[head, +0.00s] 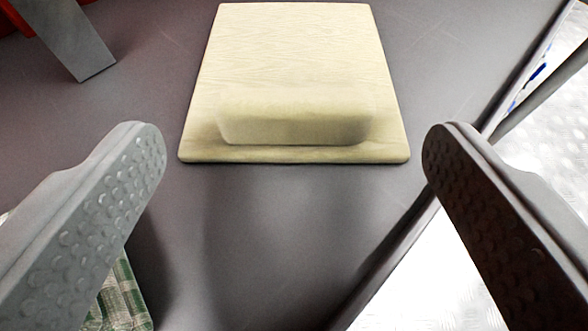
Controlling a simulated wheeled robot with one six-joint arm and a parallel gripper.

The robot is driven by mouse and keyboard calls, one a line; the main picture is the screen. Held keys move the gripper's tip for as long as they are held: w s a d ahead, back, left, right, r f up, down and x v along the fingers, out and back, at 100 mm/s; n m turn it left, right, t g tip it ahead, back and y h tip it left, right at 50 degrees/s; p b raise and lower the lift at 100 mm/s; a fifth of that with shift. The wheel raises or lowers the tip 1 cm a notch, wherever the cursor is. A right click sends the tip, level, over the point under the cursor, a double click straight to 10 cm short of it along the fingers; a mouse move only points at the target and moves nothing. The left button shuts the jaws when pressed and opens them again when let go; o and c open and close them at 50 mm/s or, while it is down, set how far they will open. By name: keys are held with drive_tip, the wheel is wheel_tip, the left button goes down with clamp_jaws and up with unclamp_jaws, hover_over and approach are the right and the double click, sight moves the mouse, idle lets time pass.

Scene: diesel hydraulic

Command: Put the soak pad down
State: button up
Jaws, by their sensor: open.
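The soak pad (290,50) is a pale yellow, flat, nearly square pad with a raised block along its near side. It lies flat on a dark grey surface (230,215) at the top middle of the head view. My gripper (293,150) is open, with one grey finger at the left and one at the right. The fingertips stand wide apart, to either side of the pad's near edge. Nothing is between the fingers that they touch; the pad looks clear of both.
A grey metal leg or bracket (68,40) stands at the top left, beside something red. A green and white checked cloth (122,290) shows under the left finger. The surface ends at a dark edge on the right, with a bright metal floor (425,270) beyond. Bare surface lies in front of the pad.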

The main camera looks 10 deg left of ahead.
drive_tip(key=v, duration=0.9)
drive_tip(key=shift+s+r, duration=0.15)
drive_tip(key=shift+r, duration=0.05)
